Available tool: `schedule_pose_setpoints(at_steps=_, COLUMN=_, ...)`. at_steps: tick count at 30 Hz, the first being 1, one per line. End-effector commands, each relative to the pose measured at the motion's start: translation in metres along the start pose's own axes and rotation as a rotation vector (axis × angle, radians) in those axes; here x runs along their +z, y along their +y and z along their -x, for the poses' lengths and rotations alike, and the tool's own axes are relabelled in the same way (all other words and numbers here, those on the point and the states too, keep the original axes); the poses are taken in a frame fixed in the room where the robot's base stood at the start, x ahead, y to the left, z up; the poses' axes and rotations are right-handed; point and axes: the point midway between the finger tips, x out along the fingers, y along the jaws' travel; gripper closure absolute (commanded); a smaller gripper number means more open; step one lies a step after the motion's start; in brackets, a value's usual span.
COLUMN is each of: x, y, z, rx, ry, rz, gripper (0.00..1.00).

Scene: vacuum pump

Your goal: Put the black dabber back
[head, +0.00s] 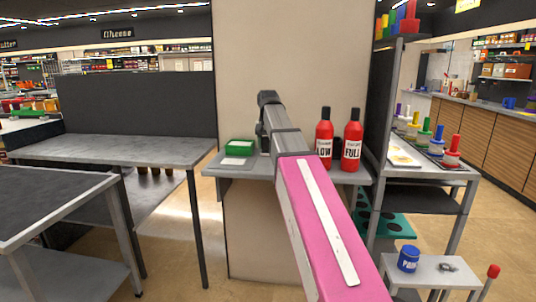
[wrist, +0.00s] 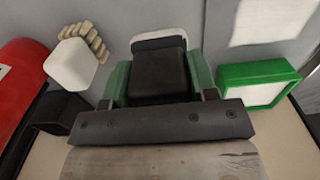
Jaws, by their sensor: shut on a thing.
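My gripper (wrist: 159,85) is in the wrist view, shut on a dark, blocky thing, which I take to be the black dabber (wrist: 159,76). Green sides flank it, and a pale rim shows at its far end. I cannot tell whether the dabber touches the surface beneath. In the head view, my arm reaches over the grey shelf (head: 222,167) against the beige panel. My gripper's fingertips and the dabber cannot be made out there, being small and partly hidden by my arm.
A green box with a white face (wrist: 258,85) stands beside my gripper, also in the head view (head: 237,149). Red bottles marked LOW (head: 324,138) and FULL (head: 352,140) stand on the shelf. A white block (wrist: 72,65) is near. Coloured dabbers (head: 438,140) stand on the right-hand table.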

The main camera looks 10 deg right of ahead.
Motion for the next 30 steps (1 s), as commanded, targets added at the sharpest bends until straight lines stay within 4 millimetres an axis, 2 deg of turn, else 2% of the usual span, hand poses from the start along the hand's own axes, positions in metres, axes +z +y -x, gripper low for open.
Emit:
schedule_pose_setpoints(at_steps=4, x=0.0, y=0.001, z=-0.008, rx=0.0, ry=0.0, rz=0.001, gripper=0.69)
schedule_pose_setpoints(at_steps=12, x=0.0, y=0.001, z=-0.04, rx=0.0, ry=0.0, rz=0.001, gripper=0.69)
schedule_pose_setpoints(at_steps=23, x=-0.001, y=0.001, z=-0.043, rx=0.0, ry=0.0, rz=0.0, gripper=0.69)
schedule_pose_setpoints(at_steps=24, x=-0.001, y=0.001, z=-0.043, rx=0.0, ry=0.0, rz=0.0, gripper=0.37)
schedule_pose_setpoints(at_steps=25, x=-0.001, y=0.001, z=-0.043, rx=0.0, ry=0.0, rz=0.0, gripper=0.28)
schedule_pose_setpoints(at_steps=26, x=-0.001, y=0.001, z=-0.043, rx=0.0, ry=0.0, rz=0.0, gripper=0.22)
schedule_pose_setpoints(at_steps=30, x=-0.001, y=0.001, z=-0.043, rx=0.0, ry=0.0, rz=0.0, gripper=0.22)
